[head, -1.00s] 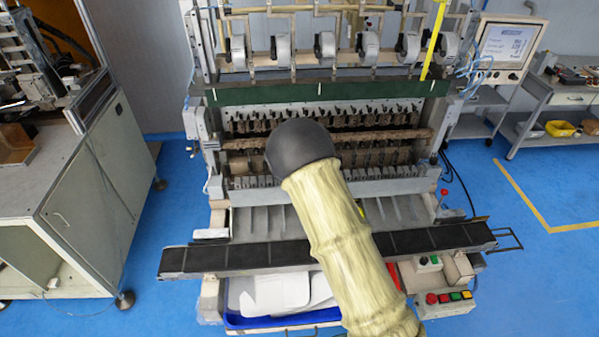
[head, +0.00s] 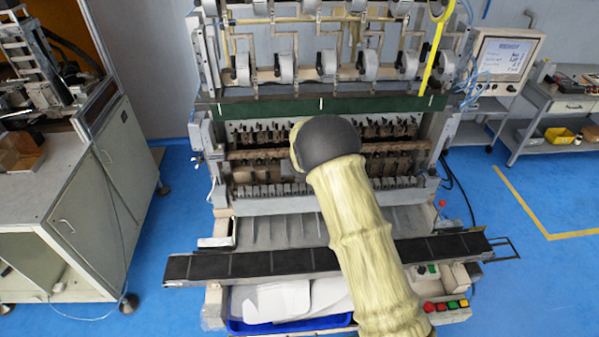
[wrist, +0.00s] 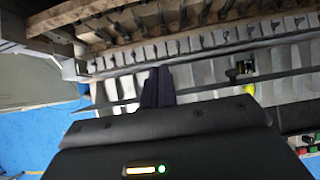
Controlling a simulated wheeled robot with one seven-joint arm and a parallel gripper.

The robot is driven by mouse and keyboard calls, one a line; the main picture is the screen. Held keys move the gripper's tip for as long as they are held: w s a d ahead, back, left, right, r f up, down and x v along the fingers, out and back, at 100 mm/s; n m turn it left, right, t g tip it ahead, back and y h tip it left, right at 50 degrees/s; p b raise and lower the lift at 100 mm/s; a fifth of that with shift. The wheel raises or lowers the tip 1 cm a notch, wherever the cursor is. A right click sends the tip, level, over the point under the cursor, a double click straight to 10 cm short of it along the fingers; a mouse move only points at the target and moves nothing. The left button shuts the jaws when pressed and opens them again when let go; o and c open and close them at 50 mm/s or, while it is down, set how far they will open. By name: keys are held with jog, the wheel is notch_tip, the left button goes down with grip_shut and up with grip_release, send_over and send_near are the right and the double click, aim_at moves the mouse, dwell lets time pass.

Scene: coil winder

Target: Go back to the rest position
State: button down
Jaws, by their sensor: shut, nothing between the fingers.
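My gripper shows in the wrist view (wrist: 158,88), where its two dark fingers are together with nothing between them. They point at the pale metal slope of the coil winder. In the head view my arm with its tan sleeve and dark rounded end reaches over the winder, and the fingers are hidden there. The coil winder (head: 320,204) stands ahead, with rows of brown fixtures (head: 260,136) across its middle. A black segmented rail (head: 230,264) runs along its front.
A grey cabinet (head: 60,205) stands at the left. A screen (head: 503,56) is at the upper right, beside a shelf with a yellow bin (head: 559,135). A blue tray (head: 250,326) with white sheets and a button box (head: 446,307) sit at the front. Blue floor is clear at the right.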

jog(key=shift+w, duration=0.1)
jog(key=shift+d, duration=0.1)
jog(key=s+d+r+m+g+h+b, duration=0.1)
jog(key=s+d+m+g+h+b, duration=0.1)
jog(key=s+d+m+b, duration=1.05)
jog(key=s+d+f+m+g+b, duration=0.1)
jog(key=s+d+m, duration=0.1)
jog(key=s+m, duration=0.6)
jog(key=s+d+f+m+g+b, duration=0.1)
jog(key=s+d+f+m+b, duration=0.1)
jog(key=s+m, duration=0.6)
jog(key=s+d+f+m+g+b, duration=0.1)
jog(key=s+d+m+b, duration=0.1)
jog(key=s+d+m, duration=0.2)
jog(key=s+m, duration=0.3)
jog(key=m, duration=0.2)
jog(key=shift+s+d+f+y, duration=0.2)
jog(key=shift+s+f+y, duration=0.15)
jog(key=shift+s+y, duration=0.05)
jog(key=shift+w, duration=0.1)
